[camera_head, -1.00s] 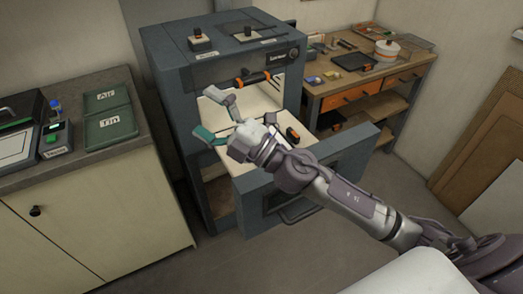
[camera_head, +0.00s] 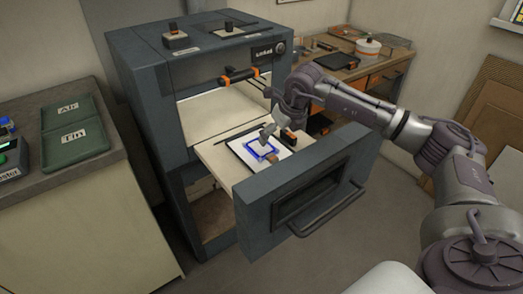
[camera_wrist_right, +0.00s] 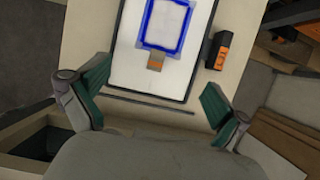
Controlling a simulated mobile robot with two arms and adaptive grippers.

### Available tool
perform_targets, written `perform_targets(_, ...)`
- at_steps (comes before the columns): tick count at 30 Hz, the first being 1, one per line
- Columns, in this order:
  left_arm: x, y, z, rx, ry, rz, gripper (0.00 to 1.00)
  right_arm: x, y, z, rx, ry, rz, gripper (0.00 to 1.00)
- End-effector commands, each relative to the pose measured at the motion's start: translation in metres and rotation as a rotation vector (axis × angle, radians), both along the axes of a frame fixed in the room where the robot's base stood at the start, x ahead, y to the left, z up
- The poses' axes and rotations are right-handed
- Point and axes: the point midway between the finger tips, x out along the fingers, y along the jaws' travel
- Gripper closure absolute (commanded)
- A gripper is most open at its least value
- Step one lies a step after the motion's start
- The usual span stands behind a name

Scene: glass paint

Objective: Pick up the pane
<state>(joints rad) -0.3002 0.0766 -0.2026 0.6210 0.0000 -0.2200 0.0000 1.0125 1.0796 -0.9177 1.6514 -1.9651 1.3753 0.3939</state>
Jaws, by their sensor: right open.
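The pane, clear or white with a blue painted border (camera_head: 262,149), lies flat on a white, dark-edged sheet on the pulled-out drawer. The wrist view shows its blue frame (camera_wrist_right: 163,24) at the top, its far end cut off. A small brown and orange tab (camera_wrist_right: 156,62) sits at its near edge. My right gripper (camera_head: 270,133) is above the drawer, pointing down near the pane. In the wrist view its two green-padded fingers (camera_wrist_right: 154,97) are wide apart and empty, short of the pane. My left gripper is not in view.
A black and orange block (camera_wrist_right: 218,50) lies beside the sheet. The drawer front with its handle (camera_head: 325,207) stands nearest. The grey cabinet (camera_head: 150,75) rises behind. Green trays marked Air and Tin (camera_head: 75,132) lie on the left counter. A workbench (camera_head: 385,72) stands behind right.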

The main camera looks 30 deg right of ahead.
Motion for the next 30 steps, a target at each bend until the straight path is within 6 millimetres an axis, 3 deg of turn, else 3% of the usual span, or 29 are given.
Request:
perform_targets(3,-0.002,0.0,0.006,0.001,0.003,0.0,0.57,0.008,0.002,-0.021,0.002,0.003,0.001,0.0)
perform_targets(14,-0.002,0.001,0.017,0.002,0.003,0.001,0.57,0.02,0.003,-0.051,0.003,0.002,0.002,0.0)
perform_targets(21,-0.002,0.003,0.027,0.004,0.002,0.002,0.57,0.032,0.004,-0.084,0.003,0.0,0.002,0.0)
perform_targets(30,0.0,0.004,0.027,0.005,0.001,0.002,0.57,0.034,0.003,-0.09,0.003,-0.002,0.003,0.0)
